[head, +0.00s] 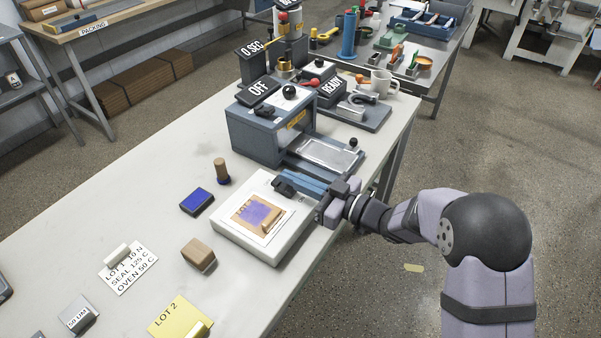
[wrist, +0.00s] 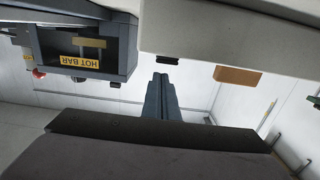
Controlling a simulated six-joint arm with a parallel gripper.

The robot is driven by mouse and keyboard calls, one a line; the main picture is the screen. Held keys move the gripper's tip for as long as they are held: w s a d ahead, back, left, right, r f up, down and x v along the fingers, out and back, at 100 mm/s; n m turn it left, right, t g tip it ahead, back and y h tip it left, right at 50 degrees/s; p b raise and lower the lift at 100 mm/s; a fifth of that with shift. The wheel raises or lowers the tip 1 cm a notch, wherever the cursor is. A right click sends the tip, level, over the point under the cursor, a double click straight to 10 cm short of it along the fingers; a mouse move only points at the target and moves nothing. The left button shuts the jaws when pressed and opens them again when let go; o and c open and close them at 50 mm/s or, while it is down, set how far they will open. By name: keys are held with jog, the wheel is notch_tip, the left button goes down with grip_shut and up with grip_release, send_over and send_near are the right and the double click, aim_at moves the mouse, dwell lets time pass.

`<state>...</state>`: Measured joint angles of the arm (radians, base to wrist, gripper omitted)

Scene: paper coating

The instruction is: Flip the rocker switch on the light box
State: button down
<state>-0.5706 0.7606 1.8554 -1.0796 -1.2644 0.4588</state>
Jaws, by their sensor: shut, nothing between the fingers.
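The light box (head: 272,248) is a low white slab on the bench in the head view, with a paper sheet and a purple-printed brown piece on top. It also shows at the upper right of the wrist view (wrist: 230,40), which looks upside down. A small black part that looks like the rocker switch (head: 283,187) sits at its far corner; it also shows in the wrist view (wrist: 167,60). My gripper (head: 290,174) is shut and empty, its blue-grey fingers reaching in from the right close to the black part. In the wrist view the fingertips (wrist: 161,77) point at it. I cannot tell whether they touch.
The blue-grey hot bar machine (head: 262,130) stands just behind, with a metal plate (head: 325,152) close to my fingers. A wooden stamp (head: 222,170), a blue ink pad (head: 197,201) and a wooden block (head: 199,255) lie left of the light box.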

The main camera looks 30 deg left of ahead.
aim_at(289, 187)
jog(key=shift+a+f, duration=0.15)
jog(key=shift+f, duration=0.45)
jog(key=shift+r, duration=0.1)
jog(key=shift+a+p, duration=0.1)
jog(key=shift+p, duration=0.55)
jog(key=shift+s+a+r+h+p, duration=0.15)
jog(key=shift+h+p, duration=0.65)
jog(key=shift+p, duration=0.4)
jog(key=shift+f+b, duration=0.5)
jog(key=shift+b, duration=0.05)
jog(key=r+p, duration=0.2)
jog(key=r, duration=0.1)
jog(key=r+p, duration=0.2)
jog(key=shift+a, duration=0.25)
jog(key=d+r+b, duration=0.2)
jog(key=d+r, duration=0.1)
jog(key=d, duration=0.6)
jog(key=shift+r, duration=0.1)
